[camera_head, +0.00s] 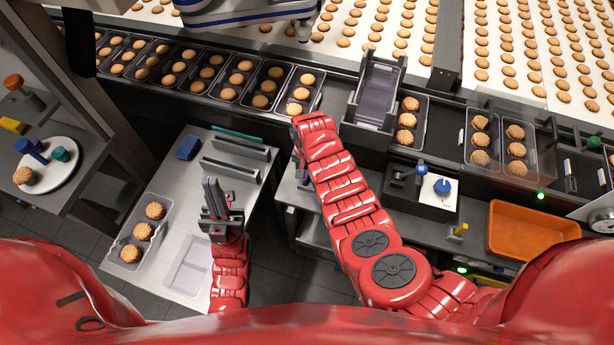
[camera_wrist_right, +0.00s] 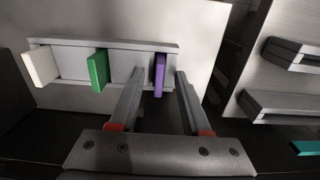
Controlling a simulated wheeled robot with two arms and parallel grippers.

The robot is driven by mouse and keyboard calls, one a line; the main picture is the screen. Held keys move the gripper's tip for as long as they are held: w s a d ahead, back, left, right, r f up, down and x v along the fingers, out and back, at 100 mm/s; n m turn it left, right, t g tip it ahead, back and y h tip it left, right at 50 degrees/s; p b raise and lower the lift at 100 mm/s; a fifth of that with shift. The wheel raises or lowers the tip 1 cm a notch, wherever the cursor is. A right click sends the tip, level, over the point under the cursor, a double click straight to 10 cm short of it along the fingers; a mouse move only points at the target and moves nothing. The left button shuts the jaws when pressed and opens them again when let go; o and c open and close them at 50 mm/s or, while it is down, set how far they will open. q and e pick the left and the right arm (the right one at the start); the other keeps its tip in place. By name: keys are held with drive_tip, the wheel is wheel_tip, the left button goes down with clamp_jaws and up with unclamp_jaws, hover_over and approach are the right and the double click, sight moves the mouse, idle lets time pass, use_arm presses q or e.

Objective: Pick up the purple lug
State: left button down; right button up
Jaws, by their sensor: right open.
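In the right wrist view the purple lug (camera_wrist_right: 159,75) stands upright at the right end of a grey rail (camera_wrist_right: 75,62). My right gripper (camera_wrist_right: 160,74) is open, with one finger to either side of the purple lug. I cannot tell whether the fingers touch it. In the head view my right arm reaches toward the conveyor edge; its gripper and the lug are hidden there. My left gripper (camera_head: 214,192) is over the grey side table, holding nothing that I can see; its finger gap is unclear.
A green lug (camera_wrist_right: 98,70) and a white lug (camera_wrist_right: 41,66) share the rail, left of the purple one. The side table (camera_head: 228,160) carries a biscuit tray (camera_head: 120,262). An orange tray (camera_head: 505,252) lies at the right. Biscuit trays line the conveyor.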

clamp_jaws()
idle(0.8)
